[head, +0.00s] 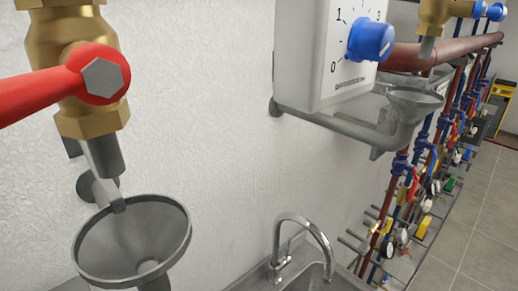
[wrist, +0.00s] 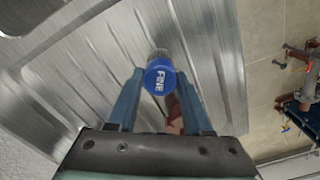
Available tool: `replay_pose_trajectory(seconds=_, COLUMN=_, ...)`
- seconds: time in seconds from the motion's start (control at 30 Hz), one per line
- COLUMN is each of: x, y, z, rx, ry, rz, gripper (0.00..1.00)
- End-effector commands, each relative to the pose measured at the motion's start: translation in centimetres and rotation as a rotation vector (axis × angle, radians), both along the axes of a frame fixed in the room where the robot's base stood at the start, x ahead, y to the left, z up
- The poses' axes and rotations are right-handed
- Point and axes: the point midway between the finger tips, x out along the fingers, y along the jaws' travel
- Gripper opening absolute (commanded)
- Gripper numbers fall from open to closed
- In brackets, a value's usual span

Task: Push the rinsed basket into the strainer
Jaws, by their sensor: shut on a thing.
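In the wrist view my gripper (wrist: 160,84) has its two blue fingers closed around the basket (wrist: 159,75). The basket shows a round blue end cap marked "FINE" facing the camera, with a short clear or metallic part behind it. The rest of the basket is hidden behind the cap. My gripper and the basket are not in the head view. I cannot pick out the strainer with certainty. A brass fitting (head: 62,35) with a red lever stands at the upper left of the head view, above a grey funnel (head: 135,240).
Behind the basket in the wrist view is a ribbed metal drainboard (wrist: 95,75). The head view shows a sink faucet (head: 300,240) and a white control box (head: 330,50) with a blue knob. Red and blue pipes (head: 415,165) with valves line the right wall beside tiled floor.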

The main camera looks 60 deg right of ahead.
Motion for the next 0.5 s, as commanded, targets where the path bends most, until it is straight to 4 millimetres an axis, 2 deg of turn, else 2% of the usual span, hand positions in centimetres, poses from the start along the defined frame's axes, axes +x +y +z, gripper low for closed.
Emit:
replay_pose_trajectory(seconds=0.23, x=0.0, y=0.0, z=0.5, rx=0.000, ry=0.000, rz=0.000, gripper=0.00)
replay_pose_trajectory(seconds=0.5, x=0.0, y=0.0, z=3.6, rx=0.000, ry=0.000, rz=0.000, gripper=0.00)
